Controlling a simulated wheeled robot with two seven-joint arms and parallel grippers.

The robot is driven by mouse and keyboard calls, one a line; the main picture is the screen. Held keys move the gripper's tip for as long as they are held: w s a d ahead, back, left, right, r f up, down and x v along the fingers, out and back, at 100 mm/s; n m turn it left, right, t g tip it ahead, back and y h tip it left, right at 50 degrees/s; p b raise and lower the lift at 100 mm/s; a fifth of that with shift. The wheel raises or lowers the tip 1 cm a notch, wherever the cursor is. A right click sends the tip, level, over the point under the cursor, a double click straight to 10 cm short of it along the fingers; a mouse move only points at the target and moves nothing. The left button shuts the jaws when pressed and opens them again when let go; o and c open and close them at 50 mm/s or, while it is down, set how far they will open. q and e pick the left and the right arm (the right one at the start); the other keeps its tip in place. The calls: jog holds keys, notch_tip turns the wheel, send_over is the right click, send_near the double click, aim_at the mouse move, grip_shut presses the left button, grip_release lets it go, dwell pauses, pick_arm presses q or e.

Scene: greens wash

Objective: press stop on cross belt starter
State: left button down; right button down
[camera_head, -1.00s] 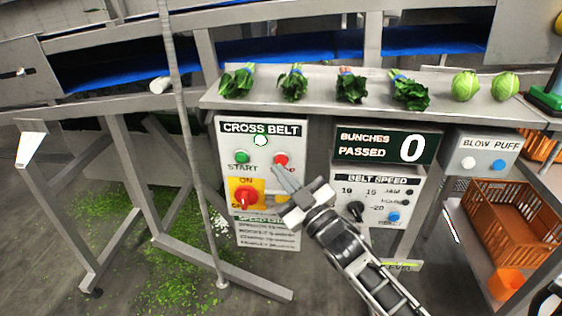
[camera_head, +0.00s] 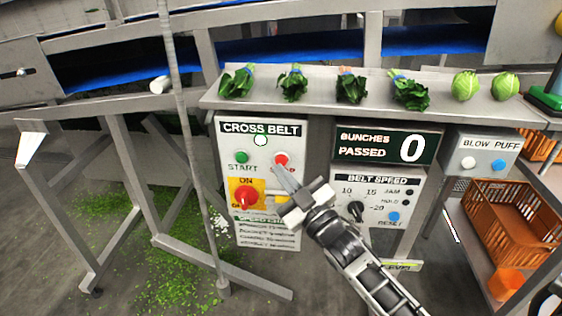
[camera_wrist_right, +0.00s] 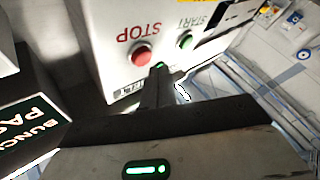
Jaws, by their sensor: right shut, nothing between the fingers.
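The CROSS BELT starter box (camera_head: 228,133) hangs below the steel shelf. Its red STOP button (camera_head: 281,159) is at the upper right of the panel, with the green START button (camera_head: 241,157) to its left. A red rotary switch (camera_head: 245,196) on a yellow plate sits below. My right gripper (camera_head: 279,172) is shut and empty, its tips just below the STOP button and partly covering its label. In the right wrist view the STOP button (camera_wrist_right: 142,54) shows beside the shut fingertips (camera_wrist_right: 158,72), apart from them in the picture. My left gripper is not in view.
A bunches counter (camera_head: 375,158) showing 0 and a belt speed panel (camera_head: 375,180) are right of the starter. Several green bunches and two round heads lie on the shelf (camera_head: 325,77) above. A grey post (camera_head: 186,140) stands left of the box.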

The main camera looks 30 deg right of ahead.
jog(key=shift+w, duration=0.15)
dwell(0.3)
jog(key=shift+w+d, duration=0.25)
jog(key=shift+w+d, duration=0.25)
jog(key=shift+w, duration=0.1)
dwell(0.7)
dwell(0.3)
jog(key=shift+s+a+p, duration=0.35)
jog(key=shift+s+a, duration=0.15)
jog(key=shift+s, duration=0.25)
jog(key=s+a+p, duration=0.1)
jog(key=s, duration=0.1)
jog(key=s+a+p, duration=0.1)
jog(key=s+a, duration=0.1)
